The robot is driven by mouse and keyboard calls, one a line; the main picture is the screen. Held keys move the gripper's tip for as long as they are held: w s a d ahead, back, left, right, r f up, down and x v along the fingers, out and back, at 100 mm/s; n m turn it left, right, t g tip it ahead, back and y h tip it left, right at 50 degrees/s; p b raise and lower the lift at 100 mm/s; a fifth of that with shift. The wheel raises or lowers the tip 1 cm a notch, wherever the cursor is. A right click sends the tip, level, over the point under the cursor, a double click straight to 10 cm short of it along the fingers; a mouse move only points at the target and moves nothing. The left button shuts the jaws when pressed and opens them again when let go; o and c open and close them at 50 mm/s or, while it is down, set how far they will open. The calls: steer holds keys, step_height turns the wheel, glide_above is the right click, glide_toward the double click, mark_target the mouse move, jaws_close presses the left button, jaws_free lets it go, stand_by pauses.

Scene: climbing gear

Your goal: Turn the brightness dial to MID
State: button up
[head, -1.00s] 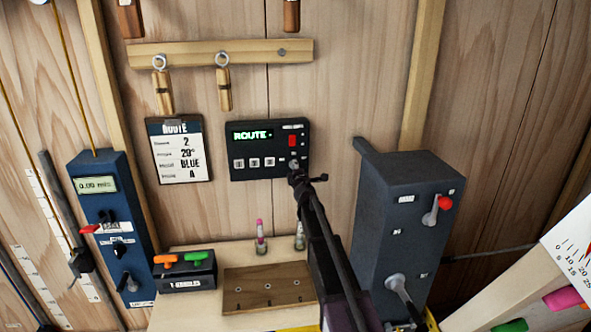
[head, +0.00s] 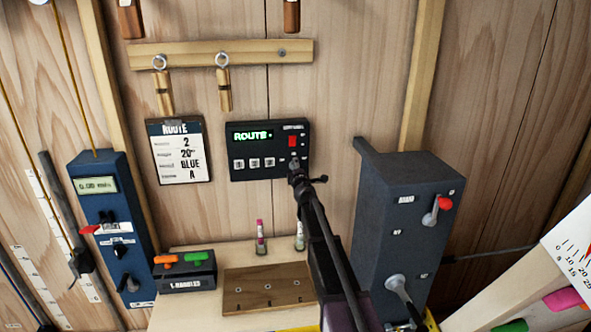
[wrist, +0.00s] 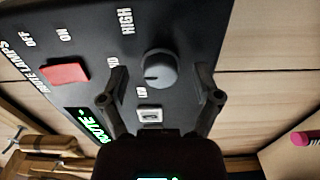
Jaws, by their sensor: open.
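The black lamp-control box (head: 270,171) with a lit green "ROUTE" display is fixed to the wood wall. Its grey round brightness dial (wrist: 161,69) shows in the wrist view, with HIGH above it and partly hidden lower labels on its left. I cannot tell for sure which label the dial's mark faces. My gripper (wrist: 162,78) is open, one finger on each side of the dial, with gaps visible on both sides. In the head view my gripper (head: 305,182) is at the box's lower right corner, just below the dial.
A red switch (wrist: 66,74) marked ON and OFF and a pale square button (wrist: 150,114) sit near the dial. A dark grey lever box (head: 408,225) stands to the right. A route card (head: 180,150) hangs to the left.

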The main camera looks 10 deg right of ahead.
steer(key=shift+s, duration=0.1)
steer(key=s, duration=1.2)
steer(key=shift+a, duration=0.25)
steer(key=shift+w, duration=0.1)
steer(key=s+d+f+m+g+h+b, duration=0.1)
steer(key=s+d+f+m+g+h, duration=0.2)
steer(key=s+f+m+g, duration=0.35)
steer(key=s+d+f+m+g+h+b, duration=0.2)
steer(key=s+d+f+m+g, duration=0.1)
steer(key=s+f+m, duration=0.5)
steer(key=s+a+f+m+g+y, duration=0.1)
steer(key=s+a+f+g+y, duration=0.2)
steer(key=s, duration=0.7)
steer(key=s+a+f+m+g+y+b, duration=0.1)
steer(key=s+a+f+g, duration=0.4)
steer(key=s, duration=0.5)
steer(key=a+m+y, duration=0.1)
steer(key=a+y, duration=0.1)
steer(key=shift+s+a+f, duration=0.2)
steer(key=shift+a+f, duration=0.1)
steer(key=shift+a, duration=0.05)
